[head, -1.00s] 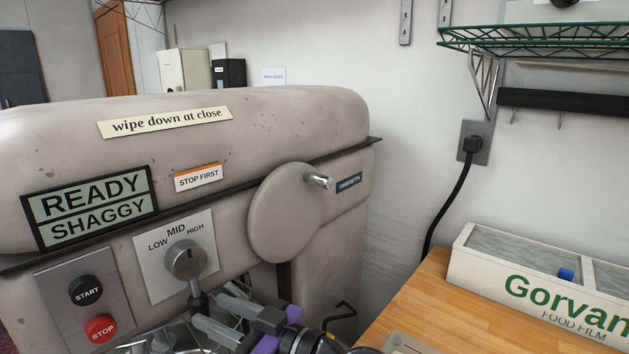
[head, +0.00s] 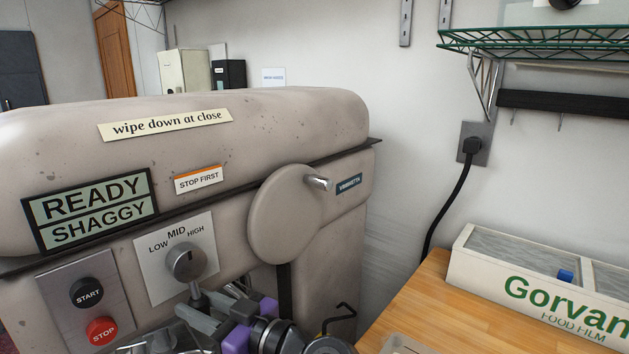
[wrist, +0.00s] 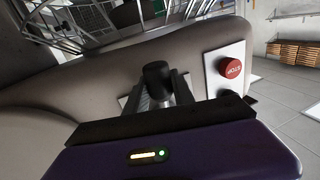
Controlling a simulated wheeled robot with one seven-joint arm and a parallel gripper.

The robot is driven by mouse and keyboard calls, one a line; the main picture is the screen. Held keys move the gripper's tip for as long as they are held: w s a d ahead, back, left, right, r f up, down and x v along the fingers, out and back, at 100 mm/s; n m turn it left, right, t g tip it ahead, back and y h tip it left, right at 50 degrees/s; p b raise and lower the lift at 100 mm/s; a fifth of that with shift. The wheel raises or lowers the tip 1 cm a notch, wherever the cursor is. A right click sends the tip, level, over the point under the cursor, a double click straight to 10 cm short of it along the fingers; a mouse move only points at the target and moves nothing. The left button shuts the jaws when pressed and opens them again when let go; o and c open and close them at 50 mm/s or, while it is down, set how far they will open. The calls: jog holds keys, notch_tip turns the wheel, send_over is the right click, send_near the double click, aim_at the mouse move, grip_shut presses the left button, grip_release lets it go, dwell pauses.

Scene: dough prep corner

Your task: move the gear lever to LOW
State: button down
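The gear lever (head: 196,292) hangs down from a round grey hub (head: 187,262) on a white plate (head: 150,262) lettered LOW, MID and HIGH. LOW is at the left, MID at the top and HIGH at the right. The lever points down, opposite MID. My gripper (head: 194,312) is at the lever's lower end, its fingers apart. In the wrist view the lever's black knob (wrist: 157,76) stands between my two grey fingers (wrist: 160,92). A firm grip on it does not show. The knob is mostly hidden in the head view.
The START button (head: 87,292) and red STOP button (head: 101,330) sit left of the lever. A round cover with a metal stub (head: 285,215) is at its right. The display (head: 95,208) reads READY SHAGGY. A wooden counter (head: 430,300) holds a film box (head: 480,270).

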jog(key=shift+d+b, duration=0.1)
jog(key=shift+b, duration=0.2)
jog(key=shift+w+d+n+b, duration=0.35)
jog(key=shift+w+n+b, duration=0.1)
jog(key=shift+n+b, duration=0.5)
jog(key=shift+w+d+n+h, duration=0.15)
jog(key=shift+w+n+h, duration=0.05)
jog(key=shift+n+h, duration=0.1)
jog(key=shift+b, duration=0.35)
jog(key=shift+w+d+r+n+h+b, duration=0.35)
jog(key=shift+w+d+n+b, duration=0.25)
jog(key=shift+n+b, duration=0.5)
